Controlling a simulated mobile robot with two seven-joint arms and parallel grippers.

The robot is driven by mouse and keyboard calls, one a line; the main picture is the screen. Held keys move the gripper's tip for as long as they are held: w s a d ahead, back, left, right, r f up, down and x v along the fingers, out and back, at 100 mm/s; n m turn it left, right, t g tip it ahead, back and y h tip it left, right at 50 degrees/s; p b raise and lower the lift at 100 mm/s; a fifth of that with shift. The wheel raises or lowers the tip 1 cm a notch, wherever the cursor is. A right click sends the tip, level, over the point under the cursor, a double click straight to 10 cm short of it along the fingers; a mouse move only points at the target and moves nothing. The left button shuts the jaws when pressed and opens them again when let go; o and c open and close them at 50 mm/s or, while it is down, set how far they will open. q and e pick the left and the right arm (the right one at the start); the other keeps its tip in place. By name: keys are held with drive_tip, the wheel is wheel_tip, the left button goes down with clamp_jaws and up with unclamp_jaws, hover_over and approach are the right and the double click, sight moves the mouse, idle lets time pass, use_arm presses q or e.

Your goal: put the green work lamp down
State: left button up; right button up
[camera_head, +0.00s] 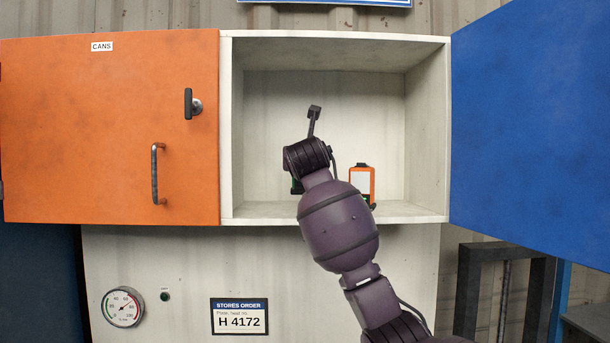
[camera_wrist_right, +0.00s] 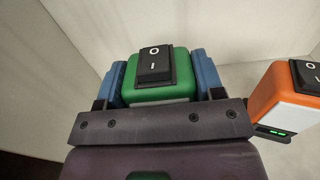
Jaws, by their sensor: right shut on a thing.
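The green work lamp (camera_wrist_right: 160,88) is between the blue fingers of my right gripper (camera_wrist_right: 162,80) in the right wrist view; its black rocker switch faces the camera. The gripper is shut on it. In the head view my right arm reaches into the open white cupboard (camera_head: 334,214), and its wrist hides most of the lamp; only a sliver of green (camera_head: 296,186) shows left of the wrist. I cannot tell whether the lamp touches the shelf. My left gripper is not in view.
An orange lamp (camera_head: 363,182) stands on the shelf just right of my wrist; it also shows in the right wrist view (camera_wrist_right: 284,99). The orange CANS door (camera_head: 110,130) is shut on the left. The blue door (camera_head: 530,130) stands open on the right. The shelf's left part looks clear.

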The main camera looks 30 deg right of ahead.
wheel_tip(320, 180, down, 4)
drive_tip(key=shift+r, duration=0.2)
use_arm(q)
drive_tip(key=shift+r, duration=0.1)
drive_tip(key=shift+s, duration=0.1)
use_arm(e)
drive_tip(key=o, duration=1.1)
drive_tip(key=shift+f, duration=0.1)
drive_tip(key=shift+s, duration=0.1)
drive_tip(key=shift+s+a, duration=0.25)
drive_tip(key=shift+s, duration=0.1)
use_arm(q)
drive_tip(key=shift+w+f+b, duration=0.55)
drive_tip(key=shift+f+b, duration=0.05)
drive_tip(key=shift+b, duration=0.6)
use_arm(e)
drive_tip(key=v, duration=1.1)
drive_tip(key=shift+a, duration=0.1)
